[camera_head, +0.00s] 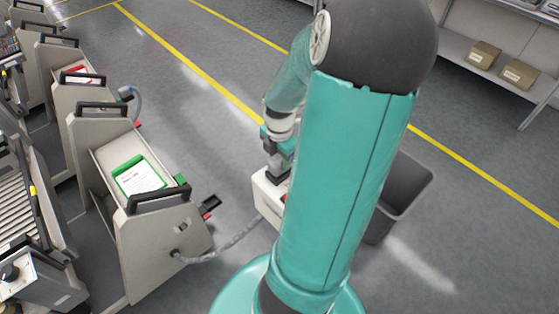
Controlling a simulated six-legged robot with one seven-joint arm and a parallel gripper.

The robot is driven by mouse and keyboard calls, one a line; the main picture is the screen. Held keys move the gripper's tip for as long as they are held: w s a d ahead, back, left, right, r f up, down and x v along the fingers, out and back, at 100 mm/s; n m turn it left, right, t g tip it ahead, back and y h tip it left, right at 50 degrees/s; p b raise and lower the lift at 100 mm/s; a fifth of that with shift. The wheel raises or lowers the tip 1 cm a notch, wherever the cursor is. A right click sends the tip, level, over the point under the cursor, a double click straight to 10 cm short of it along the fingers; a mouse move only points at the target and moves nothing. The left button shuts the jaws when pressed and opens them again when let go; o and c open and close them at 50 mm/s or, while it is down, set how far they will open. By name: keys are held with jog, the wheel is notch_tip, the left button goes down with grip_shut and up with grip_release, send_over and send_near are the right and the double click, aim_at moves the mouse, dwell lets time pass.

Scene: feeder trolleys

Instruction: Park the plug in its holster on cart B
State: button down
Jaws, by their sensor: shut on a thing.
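My gripper (278,158) points down beside my teal arm, over a pale box-shaped unit (266,192) with some red on top. It is shut on the plug, a small grey block (283,174) that is mostly hidden by the gripper and arm. The plug's grey cable (225,246) runs from the near trolley's end panel (165,250) across to the pale unit. A dark holster with a red part (210,206) sticks out of the near trolley's side and looks empty. I cannot read which trolley is cart B. Whether the plug touches the unit is unclear.
A green tray with a white card (140,178) lies in the near trolley. More trolleys stand behind it, one with a cable (137,102). A dark bin (402,200) stands right of my arm.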

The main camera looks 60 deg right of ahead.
aim_at(279, 157)
notch_tip(279, 157, up, 13)
dwell(0.8)
jog(key=shift+w+f, duration=0.1)
jog(key=shift+w, duration=0.05)
jog(key=w+f, duration=1.4)
jog(key=w, duration=0.4)
jog(key=w+a+f, duration=0.3)
jog(key=f, duration=0.7)
jog(key=w+a+f, duration=0.3)
jog(key=w+f, duration=0.1)
jog(key=f, duration=0.7)
jog(key=w+a+f, duration=0.3)
jog(key=w+f, duration=0.1)
jog(key=f, duration=0.7)
jog(key=shift+f, duration=1.15)
jog(key=c, duration=0.8)
grip_release()
